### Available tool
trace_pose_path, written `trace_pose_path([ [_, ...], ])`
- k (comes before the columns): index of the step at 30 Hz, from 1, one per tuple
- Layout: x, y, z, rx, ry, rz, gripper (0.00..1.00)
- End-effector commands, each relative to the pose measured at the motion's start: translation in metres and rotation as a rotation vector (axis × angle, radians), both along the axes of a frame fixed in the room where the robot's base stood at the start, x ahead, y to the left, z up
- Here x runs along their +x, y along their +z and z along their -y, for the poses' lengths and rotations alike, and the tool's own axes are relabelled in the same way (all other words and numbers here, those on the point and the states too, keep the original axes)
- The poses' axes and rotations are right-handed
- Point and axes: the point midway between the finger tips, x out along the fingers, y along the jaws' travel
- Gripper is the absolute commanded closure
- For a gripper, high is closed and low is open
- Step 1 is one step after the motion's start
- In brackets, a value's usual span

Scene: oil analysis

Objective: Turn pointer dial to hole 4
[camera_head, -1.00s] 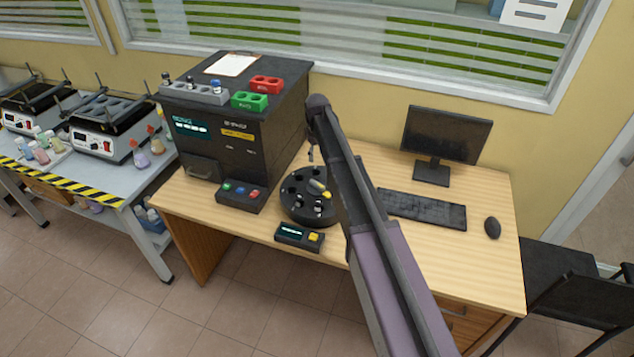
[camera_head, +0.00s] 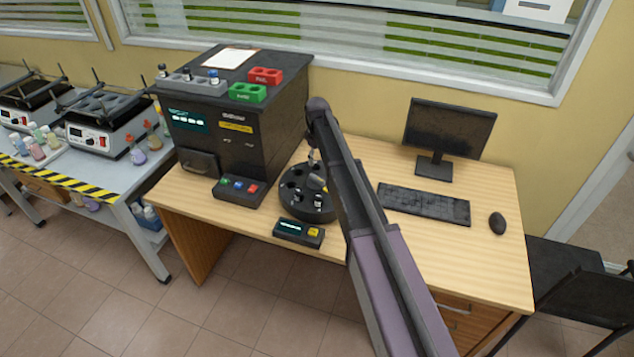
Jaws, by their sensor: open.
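The round black carousel (camera_head: 296,203) with holes around its top stands on the wooden desk, right of the black analyser. A pointer dial with a yellow mark (camera_head: 324,189) shows on its top, partly hidden by my gripper. A small vial (camera_head: 317,201) sits at the near right of the carousel. My gripper (camera_head: 316,178) is over the carousel at the dial, coming down from my arm. It is open; its fingers are small, and I cannot tell whether they touch the dial. My arm hides the carousel's right side. Hole numbers are too small to read.
The black analyser (camera_head: 240,140) stands close on the left, with a button panel (camera_head: 238,190) in front. A small display box with a yellow button (camera_head: 298,232) lies in front of the carousel. The keyboard (camera_head: 424,203), monitor (camera_head: 449,128) and mouse (camera_head: 497,223) are on the right.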

Motion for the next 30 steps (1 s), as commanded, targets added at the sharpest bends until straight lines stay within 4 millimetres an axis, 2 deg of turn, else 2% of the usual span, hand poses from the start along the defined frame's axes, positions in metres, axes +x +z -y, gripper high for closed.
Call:
trace_pose_path([
  [1,0.0,-0.008,0.0,0.0,0.0,0.0,0.34],
  [30,0.0,-0.081,0.0,0.0,0.0,0.0,0.34],
])
